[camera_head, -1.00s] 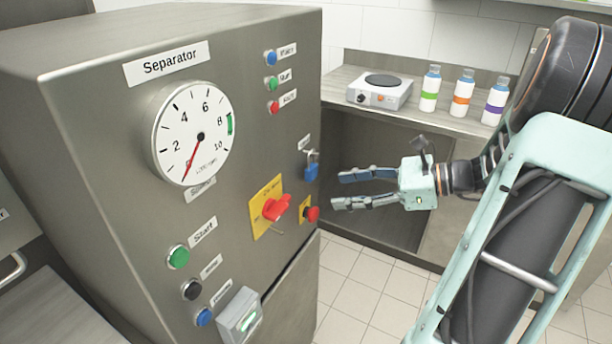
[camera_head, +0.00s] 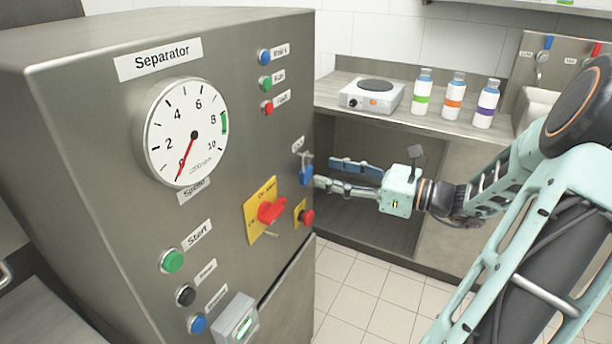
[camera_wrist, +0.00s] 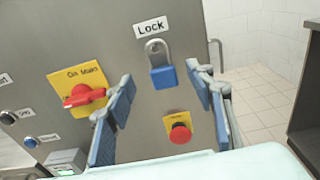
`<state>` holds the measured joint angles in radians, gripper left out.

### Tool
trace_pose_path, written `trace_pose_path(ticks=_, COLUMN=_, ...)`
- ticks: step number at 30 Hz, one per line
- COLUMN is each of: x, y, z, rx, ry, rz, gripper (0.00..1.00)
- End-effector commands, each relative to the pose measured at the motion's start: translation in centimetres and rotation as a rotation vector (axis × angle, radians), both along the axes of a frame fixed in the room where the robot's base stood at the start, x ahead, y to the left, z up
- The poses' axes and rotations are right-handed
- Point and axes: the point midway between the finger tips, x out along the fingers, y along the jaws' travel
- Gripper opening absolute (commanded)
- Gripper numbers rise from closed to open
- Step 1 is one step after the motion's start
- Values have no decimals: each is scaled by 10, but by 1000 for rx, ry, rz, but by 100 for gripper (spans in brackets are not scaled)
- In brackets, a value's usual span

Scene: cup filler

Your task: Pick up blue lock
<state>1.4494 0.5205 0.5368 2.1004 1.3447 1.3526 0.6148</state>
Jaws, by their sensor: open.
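The blue lock (camera_head: 306,174) is a padlock with a grey shackle, hanging on the right part of the separator's front panel. In the wrist view the blue lock (camera_wrist: 163,77) hangs upright under the "Lock" label, its shackle above the blue body. My gripper (camera_head: 322,172) is just to the right of the lock in the head view, fingers pointing left toward the panel. In the wrist view my gripper (camera_wrist: 160,92) has its blue-padded fingers spread, one on each side of the lock and apart from it. Nothing is held.
The separator (camera_head: 110,130) fills the left side. A red rotary switch on a yellow plate (camera_head: 262,207) and a red push button (camera_head: 306,217) sit below the lock. A hot plate (camera_head: 371,95) and several bottles stand on the counter behind.

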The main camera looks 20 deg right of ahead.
Motion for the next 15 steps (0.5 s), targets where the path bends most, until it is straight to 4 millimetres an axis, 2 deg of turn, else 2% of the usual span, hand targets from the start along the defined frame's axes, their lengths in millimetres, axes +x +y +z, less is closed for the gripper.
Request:
trace_pose_path(ticks=4, x=18, y=14, z=-11, rx=4, ry=0, rz=4, gripper=49)
trace_pose_path(ticks=9, x=33, y=25, z=-11, rx=0, ry=1, rz=2, gripper=49)
trace_pose_path(ticks=15, x=36, y=27, z=-10, rx=0, ry=1, rz=1, gripper=49)
